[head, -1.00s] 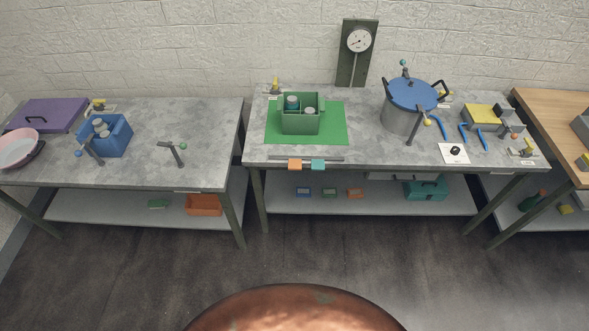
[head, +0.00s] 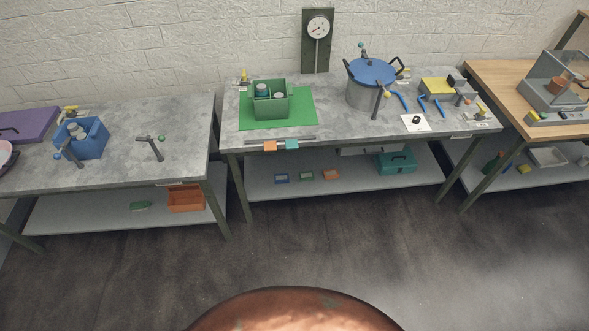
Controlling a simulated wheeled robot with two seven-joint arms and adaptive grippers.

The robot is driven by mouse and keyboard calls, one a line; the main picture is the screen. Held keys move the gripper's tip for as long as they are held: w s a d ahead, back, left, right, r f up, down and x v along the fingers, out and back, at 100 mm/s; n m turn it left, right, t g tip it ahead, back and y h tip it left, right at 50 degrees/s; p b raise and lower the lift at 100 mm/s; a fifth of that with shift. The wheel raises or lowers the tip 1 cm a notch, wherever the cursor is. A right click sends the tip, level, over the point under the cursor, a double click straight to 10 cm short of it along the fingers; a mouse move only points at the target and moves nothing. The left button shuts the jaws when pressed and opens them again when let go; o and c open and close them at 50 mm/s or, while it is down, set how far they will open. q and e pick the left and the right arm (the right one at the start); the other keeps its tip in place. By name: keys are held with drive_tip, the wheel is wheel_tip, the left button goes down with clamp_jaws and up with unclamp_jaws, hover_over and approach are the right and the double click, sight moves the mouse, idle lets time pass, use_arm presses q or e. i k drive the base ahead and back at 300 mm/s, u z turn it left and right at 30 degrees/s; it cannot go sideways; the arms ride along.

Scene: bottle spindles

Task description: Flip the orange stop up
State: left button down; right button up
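The orange stop (head: 270,146) is a small orange block on the front edge of the middle grey table. A teal block (head: 292,145) sits just to its right on the same edge. A thin grey bar (head: 280,138) lies along the tabletop right behind both blocks. The orange stop looks level with the teal one and hangs at the table's edge; its exact tilt is too small to tell. Neither of my grippers is in view.
The middle table (head: 335,128) holds a green crate (head: 270,110) on a green mat (head: 307,109) and a blue-lidded pot (head: 368,88). A left table (head: 120,165) and a wooden table (head: 500,82) flank it. Open dark floor (head: 330,230) lies in front.

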sight(270, 146)
drive_tip(key=z, duration=0.4)
drive_tip(key=k, duration=0.9)
drive_tip(key=u, duration=0.05)
drive_tip(key=i, duration=0.45)
drive_tip(key=u, duration=0.5)
drive_tip(key=i, duration=1.45)
drive_tip(key=z, duration=0.85)
